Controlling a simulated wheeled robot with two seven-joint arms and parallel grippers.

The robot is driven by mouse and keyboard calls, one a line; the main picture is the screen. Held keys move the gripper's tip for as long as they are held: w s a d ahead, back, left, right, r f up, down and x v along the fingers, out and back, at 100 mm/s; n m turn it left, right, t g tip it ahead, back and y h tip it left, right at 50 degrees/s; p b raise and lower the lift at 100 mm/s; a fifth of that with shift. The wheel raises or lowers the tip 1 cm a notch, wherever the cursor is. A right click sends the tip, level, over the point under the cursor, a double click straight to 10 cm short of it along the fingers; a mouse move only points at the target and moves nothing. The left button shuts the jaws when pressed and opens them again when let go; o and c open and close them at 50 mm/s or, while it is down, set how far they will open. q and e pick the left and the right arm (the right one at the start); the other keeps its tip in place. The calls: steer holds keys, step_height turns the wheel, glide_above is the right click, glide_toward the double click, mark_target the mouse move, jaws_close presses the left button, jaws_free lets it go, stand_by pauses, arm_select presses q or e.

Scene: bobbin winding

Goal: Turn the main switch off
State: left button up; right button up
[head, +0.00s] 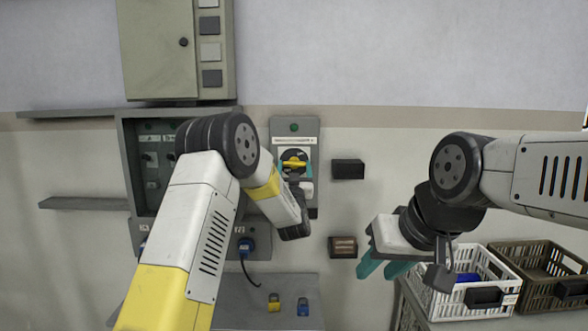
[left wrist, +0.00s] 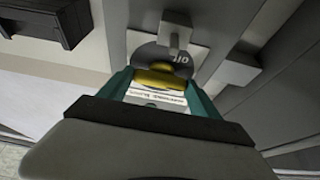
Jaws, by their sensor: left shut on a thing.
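The main switch is a yellow rotary handle (head: 294,162) on a dark round plate, on a grey box (head: 311,130) on the wall. In the left wrist view the yellow handle (left wrist: 155,79) lies crosswise between the teal fingers of my left gripper (left wrist: 157,84). The left gripper (head: 294,167) is shut on this handle. "OFF" lettering (left wrist: 180,60) shows on the plate beside it. A grey tab (left wrist: 175,35) sticks out near the plate. My right gripper (head: 384,266) hangs empty at the right, its teal fingers apart.
An open grey panel (head: 126,165) with knobs is left of the switch, partly behind my left arm. Small dark boxes (head: 348,169) are on the wall to its right. A yellow padlock (head: 274,303) and a blue padlock (head: 303,308) are below. Crates (head: 446,300) stand lower right.

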arm_select(q)
steer(key=shift+f, duration=0.1)
stand_by(0.4)
steer(key=o, duration=1.1)
steer(key=v, duration=0.7)
steer(key=shift+s, duration=0.35)
steer(key=shift+f, duration=0.15)
